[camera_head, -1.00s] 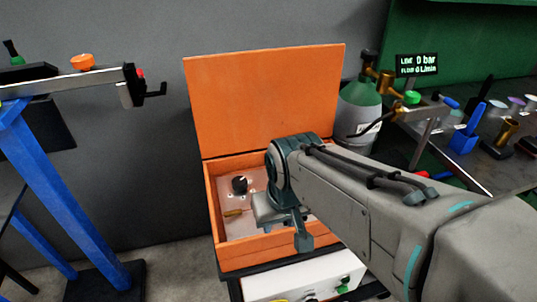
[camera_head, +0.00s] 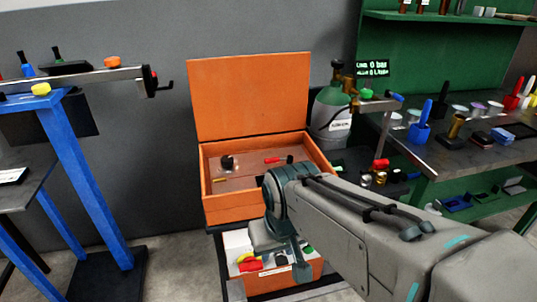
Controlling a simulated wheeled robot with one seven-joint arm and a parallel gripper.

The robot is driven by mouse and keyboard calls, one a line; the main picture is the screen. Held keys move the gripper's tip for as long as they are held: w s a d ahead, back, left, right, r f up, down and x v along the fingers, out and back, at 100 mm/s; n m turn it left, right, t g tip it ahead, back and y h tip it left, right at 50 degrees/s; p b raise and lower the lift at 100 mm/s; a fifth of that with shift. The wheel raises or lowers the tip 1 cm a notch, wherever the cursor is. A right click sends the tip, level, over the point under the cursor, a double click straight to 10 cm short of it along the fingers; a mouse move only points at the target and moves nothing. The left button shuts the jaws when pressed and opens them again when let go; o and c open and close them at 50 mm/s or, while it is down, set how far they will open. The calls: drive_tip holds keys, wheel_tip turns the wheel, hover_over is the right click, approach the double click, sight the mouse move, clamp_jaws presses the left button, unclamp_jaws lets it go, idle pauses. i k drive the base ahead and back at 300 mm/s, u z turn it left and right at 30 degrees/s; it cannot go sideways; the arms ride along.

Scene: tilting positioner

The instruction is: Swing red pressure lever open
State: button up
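A small red lever or handle (camera_head: 272,160) lies at the back right of the panel inside the open orange box (camera_head: 240,210). Another red part (camera_head: 380,163) sits among brass fittings to the right of the box. I cannot tell for sure which is the pressure lever. My gripper (camera_head: 283,255) hangs in front of the box's front right edge, lower in the picture than both red parts and apart from them. Its fingers are partly hidden by my arm, and nothing shows held between them.
A black knob (camera_head: 228,163) and a brass lever (camera_head: 220,180) are on the box panel. A gas cylinder (camera_head: 330,112) and a display (camera_head: 373,68) reading 0 bar stand behind right. A blue stand (camera_head: 85,175) is left. The right bench (camera_head: 480,150) is crowded.

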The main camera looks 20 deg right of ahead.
sight(290, 158)
drive_tip(key=z, duration=0.75)
drive_tip(key=i, duration=0.95)
drive_tip(key=u, duration=0.05)
